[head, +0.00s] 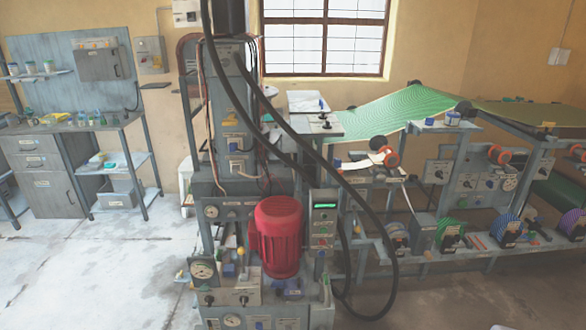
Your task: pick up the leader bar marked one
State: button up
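I cannot make out a leader bar marked one in the head view; any labels are too small to read. The plate press (225,215) stands in the middle, a tall grey machine with a red motor (278,235), gauges and small knobs. A green sheet (405,107) stretches from beside the press to the right over a grey frame. Orange-ended rollers (390,157) and a pale roll sit below the sheet. My gripper does not show in this view.
Thick black hoses (393,262) loop down in front of the press. A lower shelf (470,250) at right holds several coloured reels. A workbench (75,124) with drawers stands at back left. The concrete floor (95,265) at left is clear.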

aim_at(336, 163)
jog(key=i+l+u, duration=0.35)
jog(key=i+l, duration=0.15)
jog(key=i, duration=0.15)
jog(key=i+l+u, duration=0.15)
jog(key=i+l, duration=0.15)
jog(key=i+l+u, duration=0.35)
jog(key=i+l, duration=0.2)
jog(key=l, duration=0.25)
jog(key=i+l+u, duration=0.15)
jog(key=l, duration=0.25)
jog(key=i+l+u, duration=0.2)
jog(key=l, duration=0.3)
jog(key=i+l+u, duration=0.15)
jog(key=i+l, duration=0.15)
jog(key=l, duration=0.2)
